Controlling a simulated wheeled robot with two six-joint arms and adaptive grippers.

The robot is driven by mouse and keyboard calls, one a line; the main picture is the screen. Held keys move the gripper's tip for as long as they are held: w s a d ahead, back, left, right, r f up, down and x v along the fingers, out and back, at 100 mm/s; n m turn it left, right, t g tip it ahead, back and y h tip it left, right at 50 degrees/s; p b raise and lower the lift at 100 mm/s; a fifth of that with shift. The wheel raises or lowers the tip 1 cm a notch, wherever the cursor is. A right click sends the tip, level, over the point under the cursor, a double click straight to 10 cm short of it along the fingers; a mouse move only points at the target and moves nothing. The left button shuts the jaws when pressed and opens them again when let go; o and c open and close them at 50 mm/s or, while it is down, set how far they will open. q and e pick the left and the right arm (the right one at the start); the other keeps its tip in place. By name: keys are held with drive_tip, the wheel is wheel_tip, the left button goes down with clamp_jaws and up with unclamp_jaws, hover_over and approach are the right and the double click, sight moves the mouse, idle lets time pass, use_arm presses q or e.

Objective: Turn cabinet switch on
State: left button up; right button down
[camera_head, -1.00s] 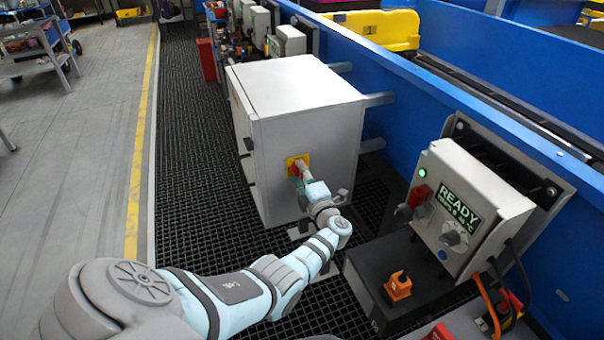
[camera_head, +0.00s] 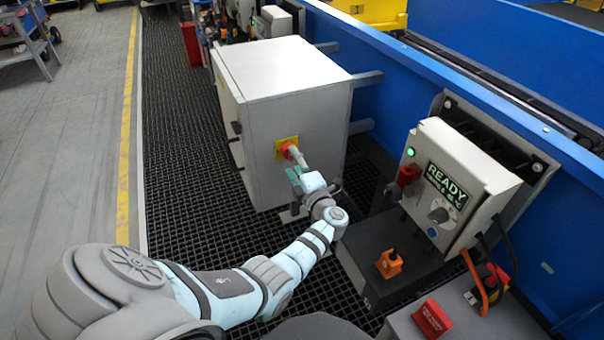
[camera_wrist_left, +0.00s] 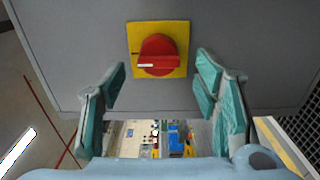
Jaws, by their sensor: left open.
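The grey cabinet (camera_head: 290,110) stands beside the blue conveyor side. Its front face carries a red rotary switch (camera_head: 285,149) on a yellow square plate. In the left wrist view the red switch (camera_wrist_left: 158,55) is seen face-on, its knob grip lying about horizontal with a white mark at its left end; the yellow plate (camera_wrist_left: 134,33) frames it. My left gripper (camera_head: 297,170) is just in front of the switch and reaches towards it. In the left wrist view the left gripper (camera_wrist_left: 161,82) is open, its teal fingers apart below and either side of the switch, with nothing between them. My right gripper is not in view.
A control box (camera_head: 455,185) with a READY display and green light stands at the right. Below it, a black box (camera_head: 375,262) carries an orange part (camera_head: 389,263). A red block (camera_head: 432,318) sits near the lower right. Dark grating floor (camera_head: 190,150) is clear left of the cabinet.

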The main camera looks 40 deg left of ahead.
use_arm(q)
drive_tip(key=v, duration=0.9)
